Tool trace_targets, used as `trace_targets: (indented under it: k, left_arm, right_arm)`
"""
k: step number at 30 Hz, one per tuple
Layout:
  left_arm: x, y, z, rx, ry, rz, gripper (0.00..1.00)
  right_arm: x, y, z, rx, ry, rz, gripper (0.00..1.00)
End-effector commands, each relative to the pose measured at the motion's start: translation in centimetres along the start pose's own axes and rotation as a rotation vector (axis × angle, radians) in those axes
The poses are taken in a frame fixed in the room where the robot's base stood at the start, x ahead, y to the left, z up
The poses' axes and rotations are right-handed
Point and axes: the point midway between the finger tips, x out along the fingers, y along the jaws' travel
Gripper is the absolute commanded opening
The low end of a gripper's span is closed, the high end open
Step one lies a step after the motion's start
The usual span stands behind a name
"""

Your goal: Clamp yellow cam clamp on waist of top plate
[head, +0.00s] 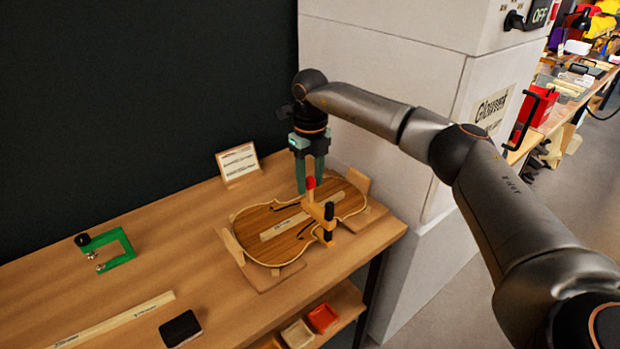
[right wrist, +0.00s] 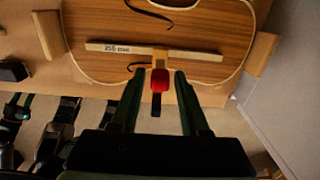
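The violin-shaped top plate (head: 262,218) lies on the bench between wooden blocks. It also shows in the right wrist view (right wrist: 205,25). The yellow cam clamp (head: 318,209) is at the plate's narrow waist, with a red-topped end and a black-handled end. In the right wrist view its red part (right wrist: 160,79) shows between my fingers. My right gripper (head: 310,184) points down over the red end. Its fingers (right wrist: 158,78) stand on either side of the red part, with gaps visible on both sides. Whether the clamp's jaws grip the plate I cannot tell. My left gripper is not in view.
A lettered wooden strip (head: 284,227) lies along the plate. A green clamp (head: 127,245), a long ruler (head: 118,319) and a black block (head: 180,328) lie to the left. A small card (head: 238,163) stands behind. A pale block wall (head: 395,130) rises right of the bench.

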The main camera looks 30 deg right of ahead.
Motion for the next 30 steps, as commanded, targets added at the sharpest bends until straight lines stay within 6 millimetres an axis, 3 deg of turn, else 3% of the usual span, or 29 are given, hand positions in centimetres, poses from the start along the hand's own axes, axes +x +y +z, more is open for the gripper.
trace_targets:
  k: [1,11,30]
  left_arm:
    - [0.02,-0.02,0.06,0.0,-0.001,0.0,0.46]
    - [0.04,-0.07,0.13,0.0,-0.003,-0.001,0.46]
    - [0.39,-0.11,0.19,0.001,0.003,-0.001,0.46]
  right_arm:
    - [-0.03,0.0,0.01,0.0,0.0,0.0,0.38]
    - [-0.05,0.01,0.02,0.0,-0.001,0.0,0.01]
    - [0.24,-0.1,-0.27,-0.001,-0.049,-0.001,0.0]
